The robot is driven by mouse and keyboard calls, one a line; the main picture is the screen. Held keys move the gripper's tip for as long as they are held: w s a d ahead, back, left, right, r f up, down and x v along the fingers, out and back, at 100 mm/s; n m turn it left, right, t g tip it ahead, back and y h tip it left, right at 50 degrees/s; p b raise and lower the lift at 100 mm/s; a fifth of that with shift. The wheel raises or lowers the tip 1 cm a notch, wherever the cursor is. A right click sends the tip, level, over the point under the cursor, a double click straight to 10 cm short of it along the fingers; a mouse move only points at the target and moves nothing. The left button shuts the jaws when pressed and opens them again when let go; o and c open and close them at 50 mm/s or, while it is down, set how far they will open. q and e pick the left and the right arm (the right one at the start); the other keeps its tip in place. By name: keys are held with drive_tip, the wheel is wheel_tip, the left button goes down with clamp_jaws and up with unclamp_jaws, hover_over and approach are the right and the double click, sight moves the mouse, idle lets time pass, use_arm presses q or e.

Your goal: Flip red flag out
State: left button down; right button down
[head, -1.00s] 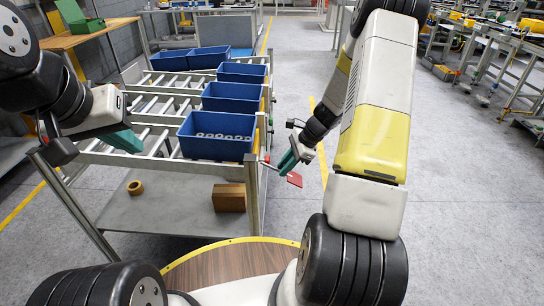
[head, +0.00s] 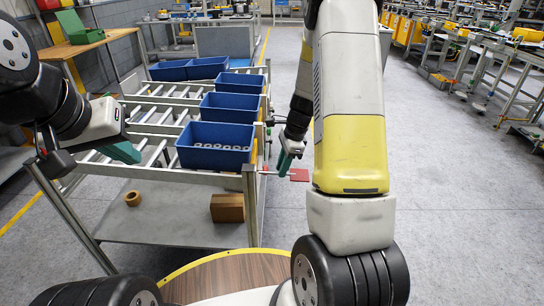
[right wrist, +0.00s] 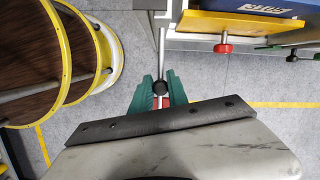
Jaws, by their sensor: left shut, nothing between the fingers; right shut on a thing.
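The red flag (head: 299,175) sticks out to the right of the rack's near right corner post, on a thin metal rod. My right gripper (head: 284,163) is at this rod, its green fingers shut on the flag. In the right wrist view, the metal rod (right wrist: 162,50) with a dark round end runs in between the fingers (right wrist: 159,88), and a bit of red shows behind them. My left gripper (head: 126,153) is shut and empty over the rack's left side.
The roller rack (head: 150,172) holds several blue bins, the nearest (head: 215,155) with metal rings. A brown box (head: 227,208) and a ring (head: 133,198) lie on its lower shelf. A red knob (right wrist: 223,48) is near the gripper.

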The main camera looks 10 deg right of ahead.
drive_tip(key=shift+w+a+r, duration=0.15)
drive_tip(key=shift+a+r, duration=0.05)
drive_tip(key=c, duration=1.3)
unclamp_jaws()
drive_tip(key=shift+f, duration=0.1)
drive_tip(key=v, duration=0.7)
drive_tip(key=shift+d+r, duration=0.15)
drive_tip(key=shift+r, duration=0.25)
